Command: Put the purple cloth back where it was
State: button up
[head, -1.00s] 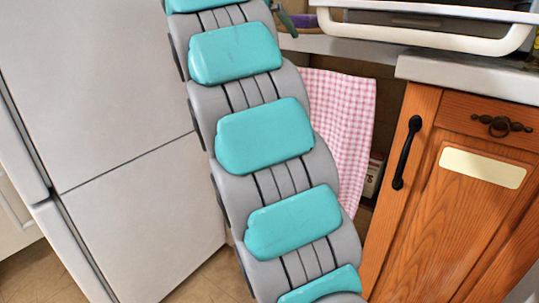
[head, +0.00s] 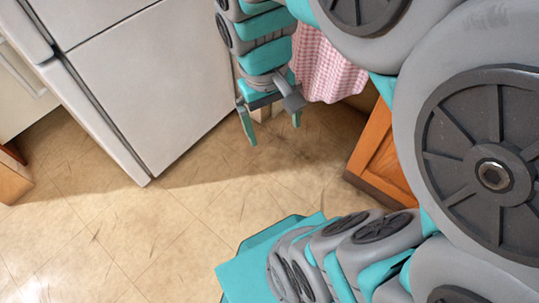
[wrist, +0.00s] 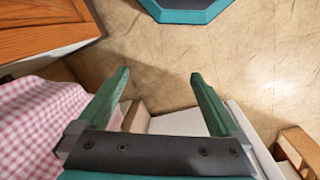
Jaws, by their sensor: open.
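No purple cloth shows in the views of this moment. My gripper (head: 270,128) hangs low in front of the gap beside the fridge, fingers pointing down and apart. In the wrist view my gripper (wrist: 158,88) is open, with nothing between its green fingers. A pink-and-white checked cloth (head: 326,68) hangs just right of my gripper. It also shows at the left of the wrist view (wrist: 40,120), beside one finger and seemingly not held.
The white fridge (head: 150,75) stands left of my gripper. An orange wooden cabinet (head: 385,155) stands at the right, partly hidden by my arm. The tiled floor (head: 150,230) in front is clear. The counter top is out of view.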

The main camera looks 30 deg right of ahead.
jog(key=s+a+f+n+g+y, duration=0.1)
jog(key=s+a+f, duration=0.3)
jog(key=s, duration=0.4)
jog(key=shift+s+f, duration=0.2)
jog(key=shift+f, duration=0.45)
